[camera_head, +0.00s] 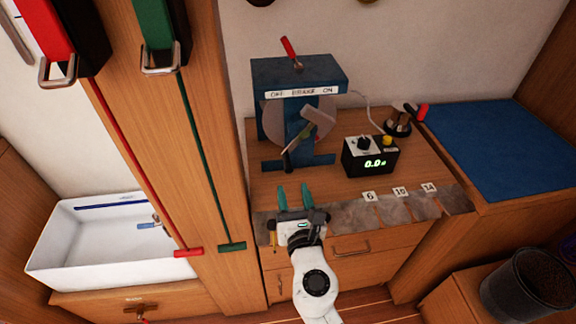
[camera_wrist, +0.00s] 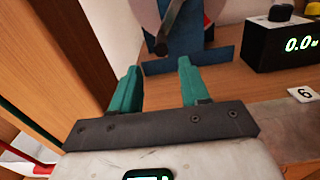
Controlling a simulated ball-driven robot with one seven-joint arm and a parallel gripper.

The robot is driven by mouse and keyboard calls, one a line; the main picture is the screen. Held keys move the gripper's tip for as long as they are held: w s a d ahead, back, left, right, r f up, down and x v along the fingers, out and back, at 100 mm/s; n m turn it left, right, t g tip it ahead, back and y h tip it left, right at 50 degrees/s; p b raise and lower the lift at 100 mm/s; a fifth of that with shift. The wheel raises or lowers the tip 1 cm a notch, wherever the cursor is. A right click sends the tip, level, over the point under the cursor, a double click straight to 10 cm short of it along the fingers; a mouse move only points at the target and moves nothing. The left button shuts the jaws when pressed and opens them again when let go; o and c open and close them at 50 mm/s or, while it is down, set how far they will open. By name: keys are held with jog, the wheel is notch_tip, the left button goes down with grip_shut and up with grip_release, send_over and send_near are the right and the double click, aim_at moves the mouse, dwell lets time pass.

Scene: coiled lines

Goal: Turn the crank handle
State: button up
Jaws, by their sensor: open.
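A blue machine (camera_head: 300,72) stands on the wooden counter with a pale disc (camera_head: 322,105) at its front. A dark crank handle (camera_head: 293,152) slants down in front of the disc to a dark end low at the machine's base. In the wrist view the dark handle (camera_wrist: 172,24) shows at the top, beyond my fingers. My gripper (camera_head: 294,190) has two green fingers, spread apart with nothing between them. It is in front of the machine, short of the handle and not touching it. The wrist view shows the open gripper (camera_wrist: 158,78) too.
A red lever (camera_head: 288,47) tops the machine above a label reading OFF BRAKE ON. A black box with a green display (camera_head: 371,158) stands to the right. Metal plates (camera_head: 354,216) with number tags line the counter's front edge. A wooden post (camera_head: 205,120) stands left.

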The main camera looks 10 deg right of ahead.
aim_at(288, 165)
jog(key=w+b, duration=0.1)
jog(key=w, duration=0.8)
jog(key=shift+w, duration=0.3)
jog(key=shift+c, duration=0.2)
grip_shut()
